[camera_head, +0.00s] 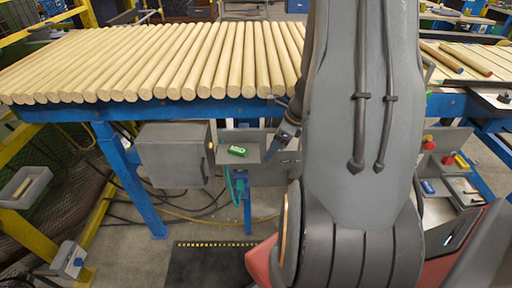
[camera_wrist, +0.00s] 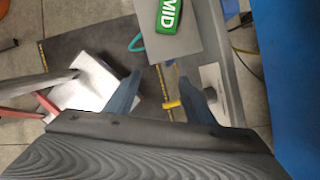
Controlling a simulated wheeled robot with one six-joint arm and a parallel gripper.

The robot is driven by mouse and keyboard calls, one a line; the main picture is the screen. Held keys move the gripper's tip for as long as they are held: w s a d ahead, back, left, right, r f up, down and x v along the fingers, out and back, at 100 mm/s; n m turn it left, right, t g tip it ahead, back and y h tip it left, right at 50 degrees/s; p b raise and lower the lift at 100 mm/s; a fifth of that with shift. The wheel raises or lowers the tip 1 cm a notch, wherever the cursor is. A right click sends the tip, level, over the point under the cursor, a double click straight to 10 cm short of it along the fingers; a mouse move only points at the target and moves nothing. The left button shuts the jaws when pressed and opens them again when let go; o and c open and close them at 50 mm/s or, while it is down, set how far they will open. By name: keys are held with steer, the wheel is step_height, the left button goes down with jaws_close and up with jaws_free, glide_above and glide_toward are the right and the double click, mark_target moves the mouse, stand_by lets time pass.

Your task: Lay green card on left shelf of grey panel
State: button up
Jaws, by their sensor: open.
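The green card (camera_head: 237,151), with white lettering, lies on the left shelf (camera_head: 254,155) of the grey panel (camera_head: 230,135), below the row of wooden rods. In the wrist view the card (camera_wrist: 168,14) rests on the grey shelf surface (camera_wrist: 192,38) at the top of the picture. My gripper (camera_head: 281,140) is just right of the card in the head view, apart from it. In the wrist view its two fingers (camera_wrist: 160,88) are spread with nothing held between them. My arm hides the panel's right part.
A blue-framed rack of wooden rods (camera_head: 150,65) stands above and behind the panel. A grey box (camera_head: 172,155) adjoins the panel on the left. Teal cable (camera_head: 238,185) hangs below the shelf. A control box with red buttons (camera_head: 445,150) is at the right. A dark mat (camera_head: 205,265) covers the floor.

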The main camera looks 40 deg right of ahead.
steer(key=s+a+r+n+g+h, duration=0.1)
steer(key=a+r+n, duration=0.3)
steer(key=a+n, duration=0.4)
steer(key=s+a+r+n+g, duration=0.1)
steer(key=s+a+r+n, duration=0.2)
steer(key=a+n, duration=0.4)
steer(key=s+a+r+n+h, duration=0.1)
steer(key=a+r+n, duration=0.4)
steer(key=n, duration=0.9)
steer(key=s+a, duration=0.1)
steer(key=a, duration=0.2)
steer(key=shift+s+a+g+h, duration=0.3)
steer(key=shift+a+g, duration=0.05)
steer(key=shift+g, duration=0.05)
